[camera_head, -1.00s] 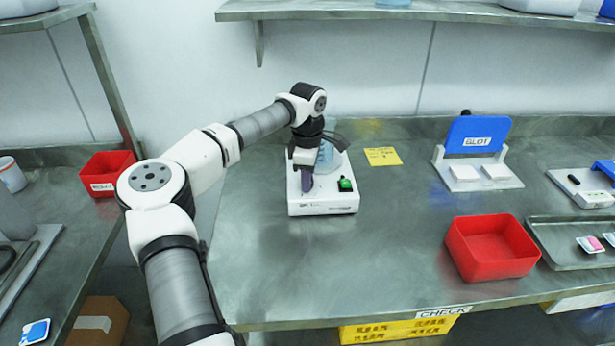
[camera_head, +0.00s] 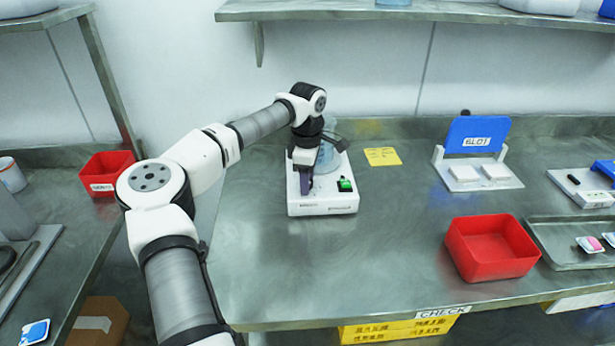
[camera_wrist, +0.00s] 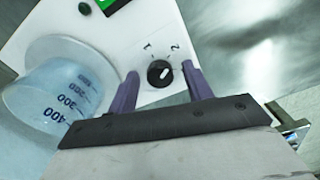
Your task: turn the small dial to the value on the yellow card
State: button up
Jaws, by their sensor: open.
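The small dial (camera_wrist: 160,73) is a black knob with a white pointer mark on the white face of a device; the digits 1 and 2 show beside it in the wrist view. My gripper (camera_wrist: 160,82) is open, with one purple finger on each side of the dial; I cannot tell whether they touch it. In the head view my gripper (camera_head: 306,185) is over the left part of the white device (camera_head: 325,207) and hides the dial. The yellow card (camera_head: 382,156) lies on the bench right of the device; its writing is too small to read.
A clear graduated beaker (camera_wrist: 62,100) stands on the device beside my gripper. A red bin (camera_head: 490,248) and a blue stand marked SLOT (camera_head: 478,136) are further right. The bench in front of the device is clear.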

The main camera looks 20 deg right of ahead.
notch_tip(320, 180, up, 14)
jog(key=b, duration=0.2)
jog(key=shift+b, duration=0.3)
